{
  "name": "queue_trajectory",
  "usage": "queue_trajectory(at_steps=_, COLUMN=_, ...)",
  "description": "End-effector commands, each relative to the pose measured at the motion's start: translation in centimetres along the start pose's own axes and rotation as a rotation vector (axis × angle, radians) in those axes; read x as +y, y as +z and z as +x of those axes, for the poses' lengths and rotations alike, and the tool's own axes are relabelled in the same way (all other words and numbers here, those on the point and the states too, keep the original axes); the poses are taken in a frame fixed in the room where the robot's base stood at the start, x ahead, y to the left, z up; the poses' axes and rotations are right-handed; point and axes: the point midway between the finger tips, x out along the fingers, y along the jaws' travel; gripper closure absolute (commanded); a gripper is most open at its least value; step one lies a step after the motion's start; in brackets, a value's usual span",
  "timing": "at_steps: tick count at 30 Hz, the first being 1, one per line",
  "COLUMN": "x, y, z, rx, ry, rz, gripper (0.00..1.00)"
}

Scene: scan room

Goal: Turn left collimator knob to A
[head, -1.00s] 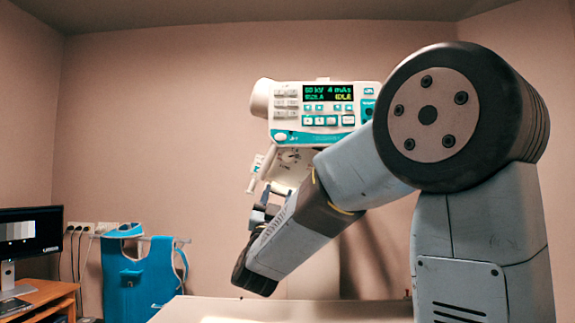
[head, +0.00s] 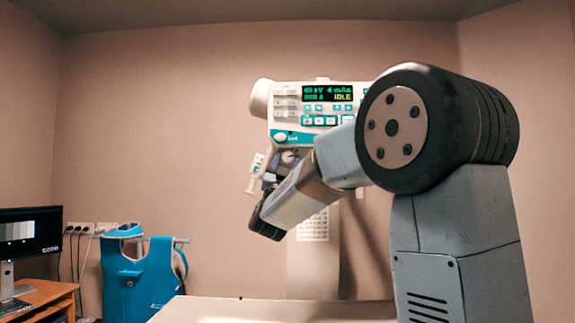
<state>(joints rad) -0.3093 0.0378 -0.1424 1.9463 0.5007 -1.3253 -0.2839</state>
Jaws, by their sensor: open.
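The collimator hangs under the X-ray unit's control panel (head: 293,137), near the middle of the head view. A small round grey knob (head: 289,157) shows on its front face. My arm covers the rest of that face, and I cannot read the letters around the knob. My gripper (head: 269,179) is just below and left of the knob, close to the collimator. It is open and holds nothing that I can see. My wrist hides most of its fingers, so I cannot tell whether it touches anything.
A white handle (head: 256,172) sticks out at the collimator's left side. A pale table top (head: 260,310) lies below. A blue apron (head: 140,278) and a monitor (head: 30,233) stand at the left.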

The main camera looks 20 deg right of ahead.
Motion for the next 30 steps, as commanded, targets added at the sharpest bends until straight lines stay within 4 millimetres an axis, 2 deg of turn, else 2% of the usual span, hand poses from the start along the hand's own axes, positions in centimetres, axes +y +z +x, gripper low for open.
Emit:
queue_trajectory(at_steps=12, x=-0.02, y=0.01, z=0.62, rx=-0.001, ry=0.000, rz=0.000, gripper=0.52)
queue_trajectory(at_steps=24, x=-0.01, y=0.01, z=0.59, rx=-0.001, ry=0.000, rz=0.000, gripper=0.90)
queue_trajectory(at_steps=30, x=0.15, y=-0.02, z=0.63, rx=-0.002, ry=-0.031, rz=-0.033, gripper=0.92)
